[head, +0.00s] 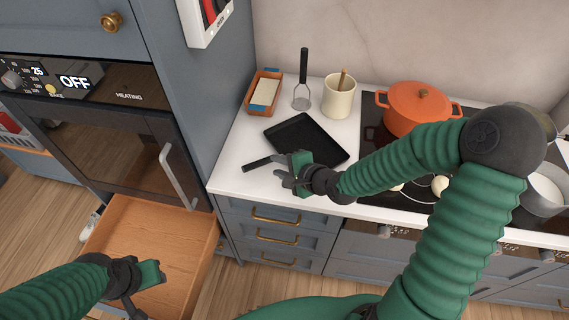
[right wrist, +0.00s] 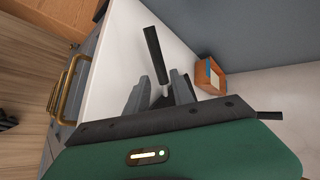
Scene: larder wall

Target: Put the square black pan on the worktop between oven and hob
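The square black pan (head: 310,138) lies on the white worktop between the oven and the hob, its handle (head: 257,163) pointing left towards the front. My right gripper (head: 281,177) is low over the worktop at the handle. In the right wrist view, the black handle (right wrist: 155,55) runs between my two grey fingers (right wrist: 162,88), which stand apart on either side of it. The pan's body is mostly hidden there behind the gripper. My left gripper (head: 145,292) is at the lower left over the open drawer; its fingers are too unclear to read.
An orange pot (head: 415,108) and other cookware stand on the hob (head: 375,140). A butter dish (head: 263,92), a masher (head: 303,85) and a cream utensil jar (head: 339,98) stand behind the pan. An empty wooden drawer (head: 185,243) is pulled out below the oven (head: 120,150).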

